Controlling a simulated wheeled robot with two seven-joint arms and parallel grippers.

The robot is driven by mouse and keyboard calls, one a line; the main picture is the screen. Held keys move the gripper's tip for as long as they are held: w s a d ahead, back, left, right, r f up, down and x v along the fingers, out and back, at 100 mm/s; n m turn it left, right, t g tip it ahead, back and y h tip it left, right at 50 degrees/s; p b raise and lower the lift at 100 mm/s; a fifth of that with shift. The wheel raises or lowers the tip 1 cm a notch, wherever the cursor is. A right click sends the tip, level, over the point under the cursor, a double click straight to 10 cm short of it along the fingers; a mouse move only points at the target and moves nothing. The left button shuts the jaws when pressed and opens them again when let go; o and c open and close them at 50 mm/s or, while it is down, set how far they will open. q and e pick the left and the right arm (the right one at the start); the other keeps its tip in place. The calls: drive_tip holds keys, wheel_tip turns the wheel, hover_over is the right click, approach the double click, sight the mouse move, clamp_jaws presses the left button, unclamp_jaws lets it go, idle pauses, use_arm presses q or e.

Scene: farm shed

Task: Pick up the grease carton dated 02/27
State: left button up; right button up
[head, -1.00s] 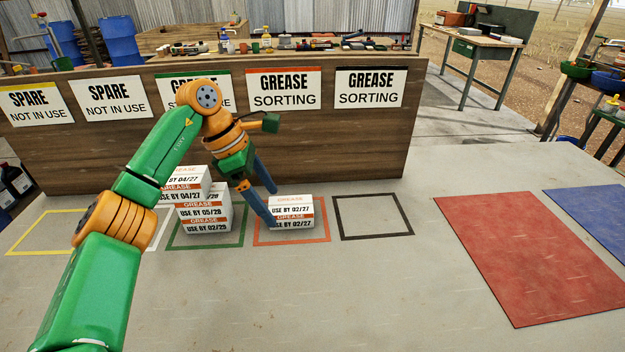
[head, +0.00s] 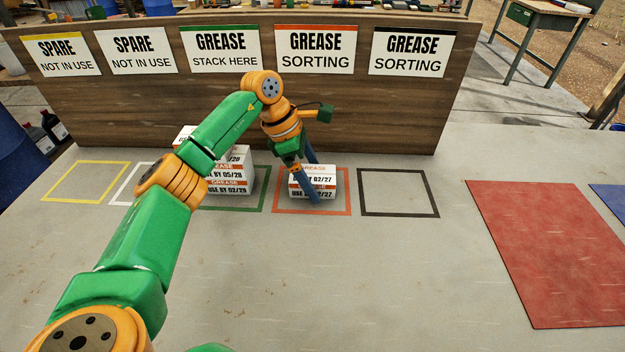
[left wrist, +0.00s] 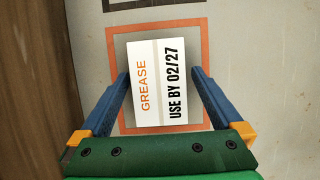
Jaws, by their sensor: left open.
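My right gripper is not in view.
Another grease stack (head: 236,175), partly behind my left arm, stands in the green outline (head: 262,205). The black outline (head: 400,214) to the right is empty. A wooden panel (head: 225,112) with signs stands close behind. A red mat (head: 545,250) lies at right.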

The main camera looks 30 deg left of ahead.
use_arm(q)
drive_tip(key=shift+w+f, duration=0.1)
drive_tip(key=shift+f, duration=0.2)
drive_tip(key=shift+c, duration=0.2)
drive_tip(key=c, duration=1.3)
drive_tip(key=shift+c, duration=0.2)
drive_tip(key=shift+r, duration=0.15)
